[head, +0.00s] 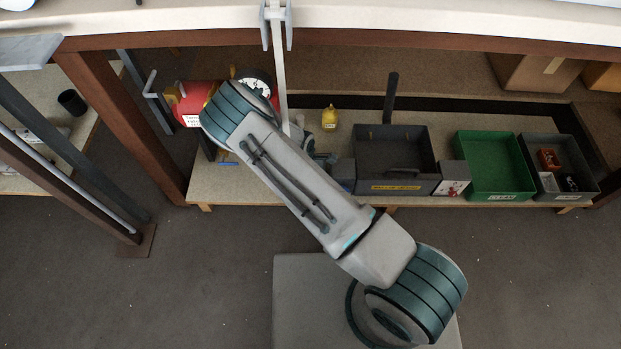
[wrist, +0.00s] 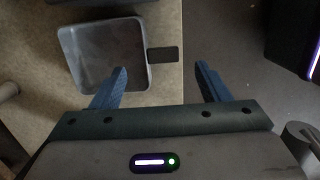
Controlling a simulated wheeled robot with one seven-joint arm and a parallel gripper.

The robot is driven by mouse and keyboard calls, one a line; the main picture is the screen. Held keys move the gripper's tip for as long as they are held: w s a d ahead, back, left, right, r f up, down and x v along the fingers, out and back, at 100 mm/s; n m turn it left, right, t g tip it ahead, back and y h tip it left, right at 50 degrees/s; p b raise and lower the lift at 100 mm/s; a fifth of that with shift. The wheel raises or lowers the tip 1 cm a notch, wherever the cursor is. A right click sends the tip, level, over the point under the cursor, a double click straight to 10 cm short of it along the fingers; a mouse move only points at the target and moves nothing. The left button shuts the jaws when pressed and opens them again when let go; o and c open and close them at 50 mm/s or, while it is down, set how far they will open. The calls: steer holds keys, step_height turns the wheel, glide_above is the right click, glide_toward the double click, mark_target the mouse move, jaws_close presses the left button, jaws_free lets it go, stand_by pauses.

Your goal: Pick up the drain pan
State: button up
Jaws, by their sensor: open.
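The drain pan (wrist: 108,57) is a shallow grey square tray with a raised rim, seen from above in the wrist view. A short dark tab (wrist: 163,54) sticks out from its right side. The pan lies on a tan board close to the board's edge. My gripper (wrist: 161,68) is open, with two blue fingers. The left finger overlaps the pan's lower right corner in the picture; the right finger is over the floor side. The tab shows between and just beyond the fingertips. Contact cannot be told. In the head view my arm hides the gripper and most of that area.
The low shelf (head: 250,187) also holds a dark grey bin (head: 394,186), a green bin (head: 495,170), another grey bin (head: 583,188), a yellow bottle (head: 330,118) and a red canister (head: 190,105). The pale worktop (head: 400,18) overhangs behind. Open floor (head: 500,235) lies in front.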

steer(key=f+b, duration=0.1)
steer(key=f, duration=0.1)
steer(key=f+b, duration=0.1)
steer(key=f, duration=0.2)
steer(key=f+b, duration=0.1)
steer(key=f, duration=0.1)
steer(key=shift+s+d+f+b, duration=0.15)
steer(key=shift+d+f+b, duration=0.1)
steer(key=shift+b, duration=0.05)
steer(key=shift+r, duration=0.1)
steer(key=c, duration=1.2)
